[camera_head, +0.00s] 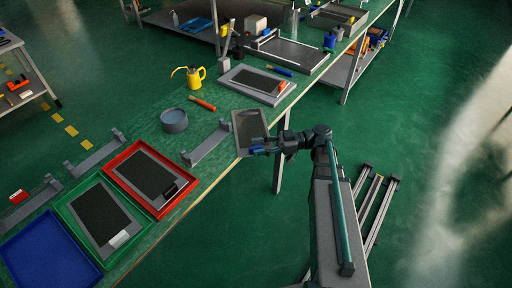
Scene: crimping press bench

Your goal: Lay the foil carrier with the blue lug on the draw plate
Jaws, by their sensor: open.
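A foil carrier (247,125), a grey frame with a darker panel, is at the bench's right edge. A blue part at its near right corner looks like its lug (258,150). My gripper (263,147) is open at that corner, with its fingers beside the blue part. I cannot tell whether they touch it, or whether the carrier rests on the bench. A light grey plate (238,84) with a dark panel on it lies farther back; it may be the draw plate, but its label is too small to tell.
An empty blue tray (50,255), a green tray (66,212) and a red tray (118,187) stand at the front left; the latter two hold carriers. A grey bowl (174,121), yellow can (196,77) and orange-handled tool (203,104) are left of the plate. Grey brackets (207,145) stand nearby.

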